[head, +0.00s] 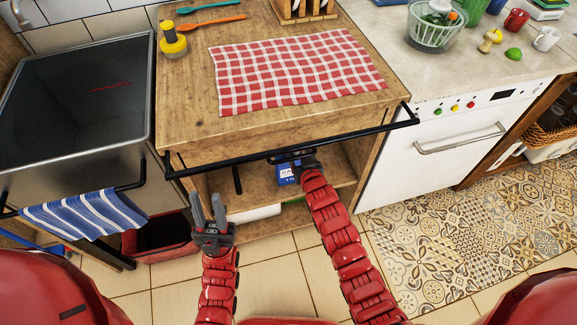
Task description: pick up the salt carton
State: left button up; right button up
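The salt carton (286,175) is a small blue box with white lettering. It stands on the open shelf under the wooden worktop, and its upper part is hidden by the gripper and the black rail. My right gripper (291,157) is right at the carton's top, under the rail. Its fingers are mostly hidden, so I cannot tell whether they touch or grip the carton. My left gripper (208,208) points up in front of the shelf's left side, with its fingers apart and nothing between them.
A black rail (225,160) runs along the front of the wooden worktop (185,105), above the shelf opening. A white roll (252,214) lies on a lower level. A red bin (160,240) stands on the floor at left. A white oven (400,170) is to the right.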

grip_shut()
dwell(1.4)
